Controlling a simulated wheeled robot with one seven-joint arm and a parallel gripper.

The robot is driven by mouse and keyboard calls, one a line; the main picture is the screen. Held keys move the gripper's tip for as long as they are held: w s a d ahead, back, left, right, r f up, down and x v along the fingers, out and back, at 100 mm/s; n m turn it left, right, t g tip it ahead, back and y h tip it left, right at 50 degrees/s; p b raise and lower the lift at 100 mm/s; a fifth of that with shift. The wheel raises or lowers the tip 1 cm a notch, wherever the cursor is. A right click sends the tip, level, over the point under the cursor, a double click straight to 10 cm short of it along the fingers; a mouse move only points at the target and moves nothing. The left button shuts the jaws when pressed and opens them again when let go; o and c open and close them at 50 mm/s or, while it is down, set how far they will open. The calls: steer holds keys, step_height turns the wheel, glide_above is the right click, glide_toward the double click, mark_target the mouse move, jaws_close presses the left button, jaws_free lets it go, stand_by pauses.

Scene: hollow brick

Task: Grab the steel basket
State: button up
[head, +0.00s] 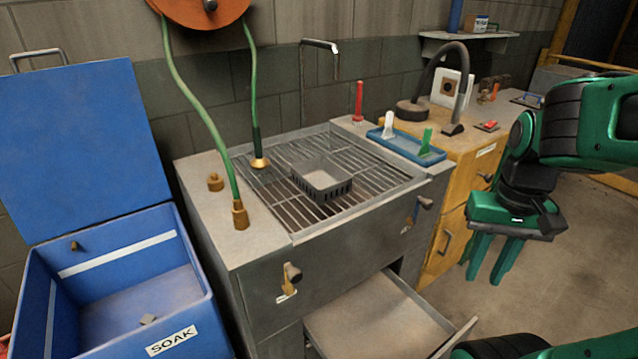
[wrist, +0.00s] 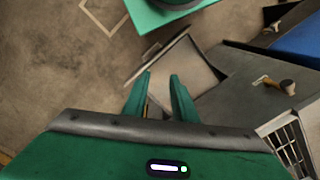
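The steel basket (head: 322,181) is a small grey open-topped box with slotted sides. It sits upright on the grating (head: 375,176) of the grey sink bench, near the middle. My gripper (head: 490,277) hangs at the right of the head view, fingers down, over the floor in front of the yellow cabinet, well to the right of the basket and apart from it. In the wrist view my gripper (wrist: 162,80) has two green fingers apart with nothing between them. The basket does not show clearly in the wrist view.
A green hose with a brass nozzle (head: 259,163) hangs beside the basket. An open drawer (head: 375,318) juts out below. The blue SOAK bin (head: 195,290) stands open at left.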

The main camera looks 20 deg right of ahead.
steer(key=n+t+y, duration=0.4)
steer(key=n+t, duration=0.7)
steer(key=t, duration=0.1)
glide_toward(305, 179)
steer(key=shift+s+a+f, duration=0.2)
steer(key=shift+s+f, duration=0.7)
steer(key=shift+s, duration=0.05)
steer(key=shift+w+t, duration=0.5)
steer(key=shift+w, duration=0.25)
steer(key=shift+h, duration=0.3)
steer(key=x, duration=1)
steer(key=shift+w+r, duration=0.3)
steer(key=shift+w, duration=0.05)
steer(key=shift+m, duration=0.3)
jaws_close()
